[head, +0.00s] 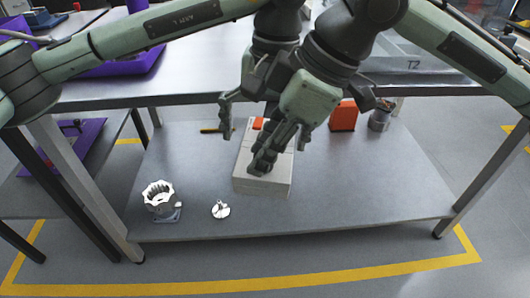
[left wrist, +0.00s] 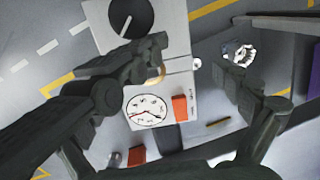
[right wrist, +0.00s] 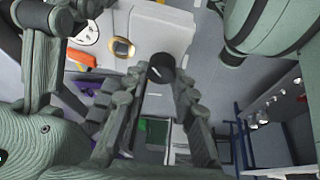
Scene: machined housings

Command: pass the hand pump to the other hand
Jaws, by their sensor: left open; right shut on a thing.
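The hand pump (head: 277,184) is a pale grey box with an orange block, a dial, a brass ring and a black knob. In the left wrist view its gauge face (left wrist: 147,108) shows below my left gripper (left wrist: 195,72), which is open, with one finger over the box and one beside it. In the head view my left gripper (head: 228,112) is by the pump's far left side. My right gripper (head: 265,160) is shut at the pump's near end; its fingertips lie either side of the black knob (right wrist: 160,68). Whether the pump touches the shelf is unclear.
The grey lower shelf (head: 340,205) carries a white toothed ring (head: 159,197), a small white part (head: 220,209), an orange bin (head: 343,116) and a metal cylinder (head: 380,119). The bench edge (head: 190,97) is above and behind. The shelf's right front is clear.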

